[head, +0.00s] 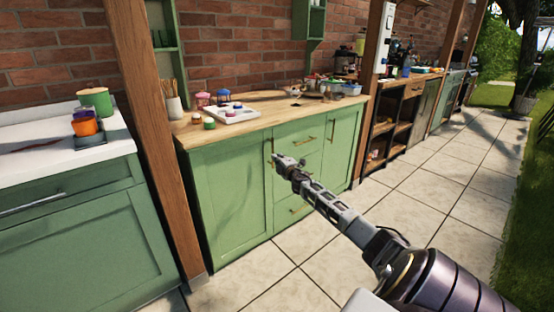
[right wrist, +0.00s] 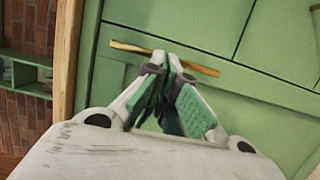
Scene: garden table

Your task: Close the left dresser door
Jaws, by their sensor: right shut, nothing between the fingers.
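The green dresser (head: 262,132) with a wooden top stands in the middle of the head view. Its left door (head: 228,195) looks about flush with the front; a small gap cannot be ruled out. My right gripper (head: 279,161) is shut and empty at the door's upper right edge, by the brass handle (head: 274,168). In the right wrist view, the closed fingertips (right wrist: 170,66) overlap the middle of the handle (right wrist: 205,68) and hide part of it. Whether they touch it I cannot tell. My left gripper is out of view.
A white tray (head: 232,117), jars and small pots stand on the dresser top. A wooden post (head: 158,140) and a white-topped cabinet (head: 75,235) are at the left. Open wooden shelves (head: 385,125) stand to the right. The tiled floor in front is clear.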

